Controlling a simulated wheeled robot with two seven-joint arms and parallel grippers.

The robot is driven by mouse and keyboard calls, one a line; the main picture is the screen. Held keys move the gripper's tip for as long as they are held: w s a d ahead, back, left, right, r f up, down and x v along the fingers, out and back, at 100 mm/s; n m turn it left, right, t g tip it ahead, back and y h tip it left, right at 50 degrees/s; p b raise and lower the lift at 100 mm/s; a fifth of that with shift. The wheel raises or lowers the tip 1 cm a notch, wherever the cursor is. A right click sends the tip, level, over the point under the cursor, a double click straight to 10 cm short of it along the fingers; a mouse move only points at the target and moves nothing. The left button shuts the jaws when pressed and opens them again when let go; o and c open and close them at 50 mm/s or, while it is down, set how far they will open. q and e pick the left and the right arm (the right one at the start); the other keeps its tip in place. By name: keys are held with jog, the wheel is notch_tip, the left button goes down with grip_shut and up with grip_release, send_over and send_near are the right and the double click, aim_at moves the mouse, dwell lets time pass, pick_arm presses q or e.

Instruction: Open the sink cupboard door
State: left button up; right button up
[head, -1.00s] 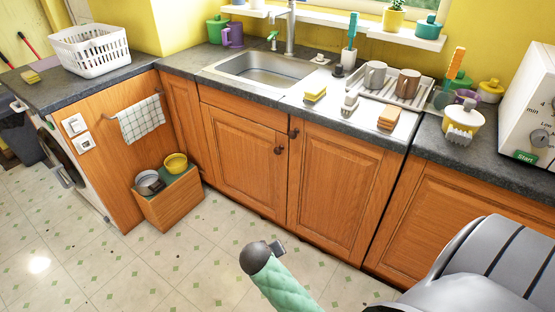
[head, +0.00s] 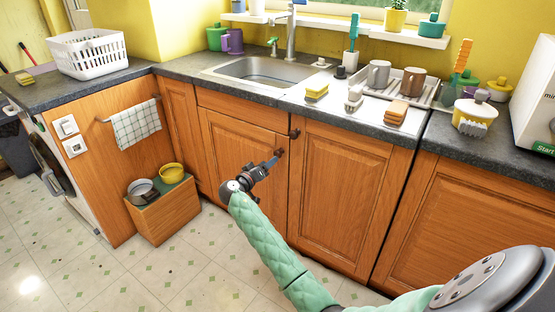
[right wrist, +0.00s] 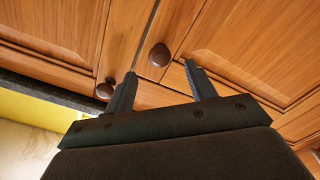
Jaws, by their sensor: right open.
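The sink cupboard under the basin has two wooden doors, the left door (head: 240,160) and the right door (head: 345,190); both look closed. The left door's dark round knob (head: 280,152) sits near its upper right corner. The right door's knob (head: 294,133) is slightly higher. My right gripper (head: 273,163) is open and empty just in front of the left door's knob. In the right wrist view that knob (right wrist: 159,55) shows between and just beyond the open fingertips (right wrist: 160,68); the other knob (right wrist: 105,90) lies left of the left finger. My left gripper is out of view.
A wooden box (head: 165,210) with two bowls stands on the floor left of the cupboard. A checked towel (head: 136,122) hangs on the side panel. The dark worktop edge (head: 245,95) overhangs above the doors. The floor before the left door is clear.

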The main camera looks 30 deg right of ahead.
aim_at(277, 155)
jog(key=shift+x, duration=3.8)
grip_shut()
jog(key=shift+s, duration=0.1)
